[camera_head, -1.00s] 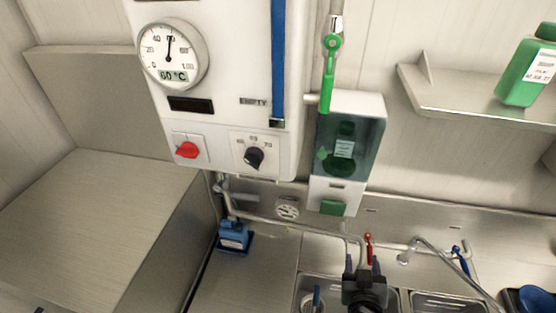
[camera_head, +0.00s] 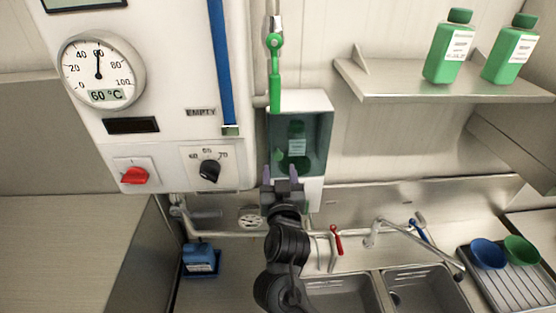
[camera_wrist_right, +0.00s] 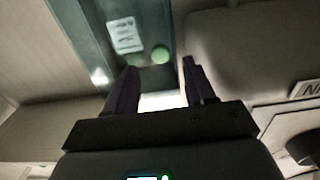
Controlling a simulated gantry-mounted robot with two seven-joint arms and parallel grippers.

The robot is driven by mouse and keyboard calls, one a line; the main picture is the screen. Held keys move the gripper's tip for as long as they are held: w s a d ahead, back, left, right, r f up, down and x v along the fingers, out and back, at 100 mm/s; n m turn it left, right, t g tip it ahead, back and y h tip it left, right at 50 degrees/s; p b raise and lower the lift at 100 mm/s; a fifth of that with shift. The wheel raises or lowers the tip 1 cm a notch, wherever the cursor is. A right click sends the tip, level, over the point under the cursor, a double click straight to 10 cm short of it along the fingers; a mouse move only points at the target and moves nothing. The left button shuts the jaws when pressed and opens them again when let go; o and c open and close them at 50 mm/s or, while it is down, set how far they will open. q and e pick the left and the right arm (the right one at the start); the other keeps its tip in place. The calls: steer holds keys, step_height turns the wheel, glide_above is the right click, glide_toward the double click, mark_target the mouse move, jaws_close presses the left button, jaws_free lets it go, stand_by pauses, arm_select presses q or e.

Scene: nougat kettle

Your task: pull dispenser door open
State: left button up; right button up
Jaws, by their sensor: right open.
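The dispenser (camera_head: 316,135) is a white wall box with a teal see-through door (camera_head: 311,120). A green bottle (camera_head: 297,138) with a white label shows inside it. The door looks shut against the box. My right gripper (camera_head: 281,172) is open and empty, with its fingers pointing up at the lower front of the dispenser. It hides much of the lower white panel. In the right wrist view the open fingers (camera_wrist_right: 160,68) lie just below the teal door (camera_wrist_right: 98,30). Whether they touch it I cannot tell. My left gripper is not in view.
A white control box (camera_head: 155,85) with a gauge and knobs is left of the dispenser. A green-handled valve (camera_head: 275,75) hangs above it. A shelf (camera_head: 400,92) with two green bottles is at the right. Sinks (camera_head: 345,292) and a red-handled tap (camera_head: 336,240) lie below.

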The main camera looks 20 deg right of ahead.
mark_target(278, 158)
steer(key=shift+p+x, duration=0.45)
steer(key=shift+x, duration=1.9)
jaws_close()
